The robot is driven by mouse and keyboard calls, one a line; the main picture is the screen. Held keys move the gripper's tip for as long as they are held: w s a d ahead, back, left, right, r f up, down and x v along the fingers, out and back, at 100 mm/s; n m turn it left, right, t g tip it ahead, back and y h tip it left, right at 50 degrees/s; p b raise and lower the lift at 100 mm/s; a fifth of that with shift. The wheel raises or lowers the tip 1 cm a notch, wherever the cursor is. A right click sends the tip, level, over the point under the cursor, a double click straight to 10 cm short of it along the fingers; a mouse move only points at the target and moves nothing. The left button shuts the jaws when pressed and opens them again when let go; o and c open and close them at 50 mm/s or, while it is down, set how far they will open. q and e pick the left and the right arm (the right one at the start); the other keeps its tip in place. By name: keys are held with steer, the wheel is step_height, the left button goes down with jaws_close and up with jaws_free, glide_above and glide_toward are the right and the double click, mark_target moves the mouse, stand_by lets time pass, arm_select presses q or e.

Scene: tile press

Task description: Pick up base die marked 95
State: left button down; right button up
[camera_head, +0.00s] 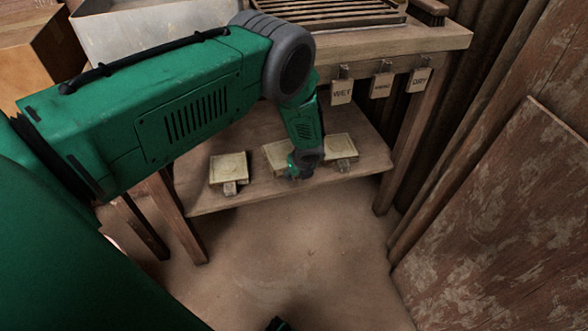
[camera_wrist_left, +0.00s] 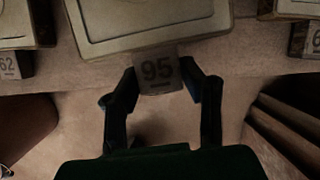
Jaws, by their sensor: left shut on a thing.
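The base die marked 95 (camera_wrist_left: 145,22) lies on the lower shelf, its square plate under my left gripper's reach and its number tag (camera_wrist_left: 158,72) facing me in the left wrist view. My left gripper (camera_wrist_left: 160,80) is shut on this tag, one finger on each side. In the head view my left gripper (camera_head: 304,164) is at the shelf's front edge, at the middle die (camera_head: 277,155), which it partly hides. Whether the die is lifted off the shelf cannot be told.
Another die (camera_head: 228,168) lies to the left on the shelf (camera_head: 208,203), and one (camera_head: 341,147) close to the right. The die at left in the wrist view has a tag marked 62 (camera_wrist_left: 9,65). Table legs (camera_head: 405,145) flank the shelf. The floor in front is clear.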

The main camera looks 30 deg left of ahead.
arm_select(q)
steer(key=s+d+p, duration=0.6)
steer(key=s+d, duration=0.2)
steer(key=d, duration=0.5)
steer(key=shift+s, duration=0.4)
